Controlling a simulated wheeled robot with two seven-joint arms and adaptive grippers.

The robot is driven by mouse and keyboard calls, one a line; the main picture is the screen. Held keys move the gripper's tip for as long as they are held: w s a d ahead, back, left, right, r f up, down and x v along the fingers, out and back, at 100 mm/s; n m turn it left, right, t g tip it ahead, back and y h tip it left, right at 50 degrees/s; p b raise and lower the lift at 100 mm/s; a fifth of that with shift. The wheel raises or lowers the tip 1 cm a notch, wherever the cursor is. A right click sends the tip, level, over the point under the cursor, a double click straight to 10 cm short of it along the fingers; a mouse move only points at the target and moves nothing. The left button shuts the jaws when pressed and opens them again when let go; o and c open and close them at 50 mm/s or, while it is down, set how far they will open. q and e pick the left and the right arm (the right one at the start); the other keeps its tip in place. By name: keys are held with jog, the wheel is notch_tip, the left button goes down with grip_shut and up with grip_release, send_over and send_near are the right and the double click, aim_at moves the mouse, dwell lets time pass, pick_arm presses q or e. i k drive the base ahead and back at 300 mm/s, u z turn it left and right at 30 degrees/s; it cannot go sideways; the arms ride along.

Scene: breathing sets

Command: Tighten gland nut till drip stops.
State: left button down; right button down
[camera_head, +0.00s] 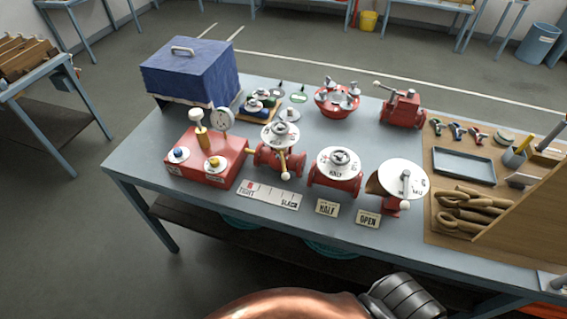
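Three red valves stand in a row on the grey-blue workbench (140,178). The left valve (266,156) has a white dial and a brass-coloured part with a pale ball end at its front. The middle valve (336,188) has a white dial on top. The right valve (389,203) has a tilted white disc with a lever. A red box (201,172) with a pressure gauge (221,119) and brass fittings joins the left valve. I cannot make out a gland nut or any drip at this size. Neither gripper shows; only my copper and dark arm parts enter at the bottom.
A TIGHT–SLACK scale plate (270,194), a HALF sign (327,207) and an OPEN sign (368,219) lie along the front. A blue box (190,70) stands back left. A wooden board (436,165) with tools, a tray (464,166) and rope (465,207) fills the right.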

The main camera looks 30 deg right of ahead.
aim_at(285, 176)
jog(key=z, duration=2)
jog(key=k, duration=0.9)
jog(key=u, duration=1.25)
jog(key=i, duration=0.5)
jog(key=u, duration=0.05)
